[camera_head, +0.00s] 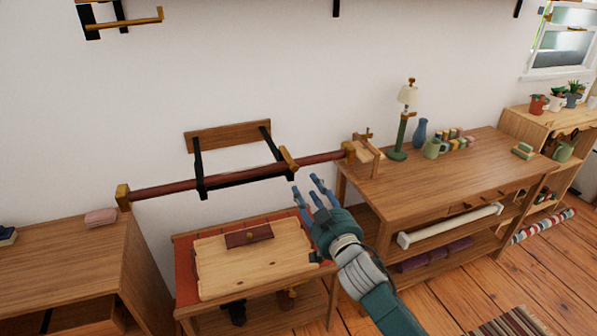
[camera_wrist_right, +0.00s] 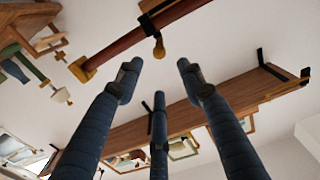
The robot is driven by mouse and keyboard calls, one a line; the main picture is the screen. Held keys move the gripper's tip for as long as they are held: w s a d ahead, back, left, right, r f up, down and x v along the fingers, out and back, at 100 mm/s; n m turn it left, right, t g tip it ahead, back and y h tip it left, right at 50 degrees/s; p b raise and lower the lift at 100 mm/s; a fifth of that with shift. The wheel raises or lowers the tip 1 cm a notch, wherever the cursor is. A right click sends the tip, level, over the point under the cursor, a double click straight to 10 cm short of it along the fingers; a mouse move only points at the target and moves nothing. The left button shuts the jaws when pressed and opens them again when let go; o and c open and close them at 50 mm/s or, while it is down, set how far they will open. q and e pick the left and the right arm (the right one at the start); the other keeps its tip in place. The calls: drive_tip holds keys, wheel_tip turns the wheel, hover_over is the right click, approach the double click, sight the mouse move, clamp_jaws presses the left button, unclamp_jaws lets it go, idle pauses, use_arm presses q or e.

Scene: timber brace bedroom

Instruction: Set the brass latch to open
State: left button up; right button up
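A dark red bar (camera_head: 235,177) with brass ends runs along the wall in two black brackets (camera_head: 199,170). The brass latch (camera_head: 288,160) sits at the right bracket, beside the bar. In the right wrist view a rounded brass piece, apparently the latch (camera_wrist_right: 158,47), hangs beside the bar (camera_wrist_right: 125,42), ahead of the fingertips. My right gripper (camera_head: 307,186) is just below and right of the latch, its three blue fingers spread, empty and apart from it. The right wrist view also shows the open fingers (camera_wrist_right: 158,75). My left gripper is out of view.
A small wooden table (camera_head: 190,312) with a pale board (camera_head: 215,268) stands below the bar. A cabinet (camera_head: 60,260) is at left. The wall above the bar is mostly clear.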

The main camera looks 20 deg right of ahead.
sight(295, 169)
drive_tip(key=w+p, duration=0.1)
drive_tip(key=w, duration=0.8)
drive_tip(key=shift+w+a, duration=0.15)
clamp_jaws()
